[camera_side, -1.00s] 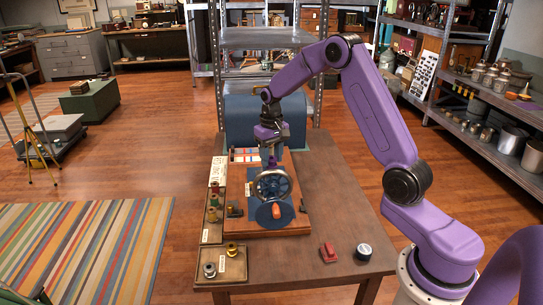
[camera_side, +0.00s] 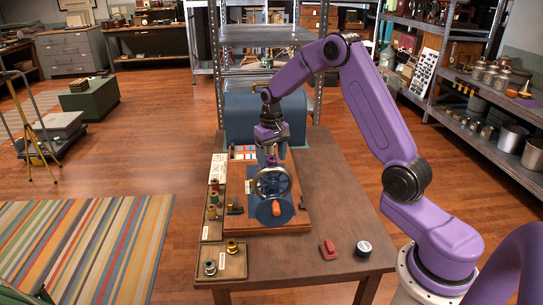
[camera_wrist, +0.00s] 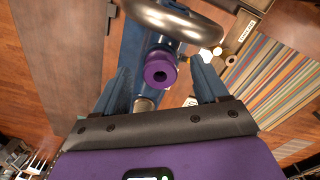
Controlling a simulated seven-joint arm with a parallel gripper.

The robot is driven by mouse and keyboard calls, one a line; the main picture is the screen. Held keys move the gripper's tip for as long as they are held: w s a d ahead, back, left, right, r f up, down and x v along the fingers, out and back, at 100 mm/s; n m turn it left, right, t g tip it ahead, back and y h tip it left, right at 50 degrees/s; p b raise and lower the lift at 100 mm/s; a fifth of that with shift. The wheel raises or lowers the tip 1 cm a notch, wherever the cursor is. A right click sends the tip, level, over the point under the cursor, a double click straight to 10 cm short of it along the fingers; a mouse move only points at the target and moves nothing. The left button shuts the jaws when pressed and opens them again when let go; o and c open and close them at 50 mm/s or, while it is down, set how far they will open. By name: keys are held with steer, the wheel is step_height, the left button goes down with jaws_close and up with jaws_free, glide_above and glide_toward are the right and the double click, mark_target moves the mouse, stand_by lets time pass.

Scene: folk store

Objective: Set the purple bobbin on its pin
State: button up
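The purple bobbin (camera_wrist: 160,70) shows end-on in the wrist view, its dark central hole facing the camera. It lies between the two blue fingers of my gripper (camera_wrist: 161,66), with a visible gap on each side, so the gripper looks open. In the side view my gripper (camera_side: 272,150) is low over the blue winding machine, just behind its spoked handwheel (camera_side: 271,182). The wheel's metal rim (camera_wrist: 175,18) crosses the top of the wrist view. A silver cylindrical part (camera_wrist: 145,103) shows below the bobbin. I cannot tell whether the bobbin sits on a pin.
Trays of other bobbins (camera_side: 234,264) lie at left. A red block (camera_side: 328,249) and a dark round item with a pale top (camera_side: 363,249) stand front right.

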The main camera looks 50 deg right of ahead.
steer(key=shift+r, duration=0.1)
step_height(320, 180, up, 17)
steer(key=shift+r, duration=0.15)
stand_by(0.4)
stand_by(0.4)
steer(key=s+a+f+n, duration=0.2)
steer(key=s+a+n, duration=0.5)
steer(key=s+a, duration=0.8)
steer(key=s+a+f+n, duration=0.1)
steer(key=s+f+n, duration=0.2)
steer(key=s, duration=0.8)
steer(key=s+a+f+n, duration=0.1)
steer(key=s+f+n, duration=0.2)
steer(key=s, duration=0.7)
steer(key=n, duration=0.2)
steer(key=shift+s+a+f+n, duration=0.2)
steer(key=shift+s+f+n, duration=0.1)
steer(key=shift+s+n, duration=0.1)
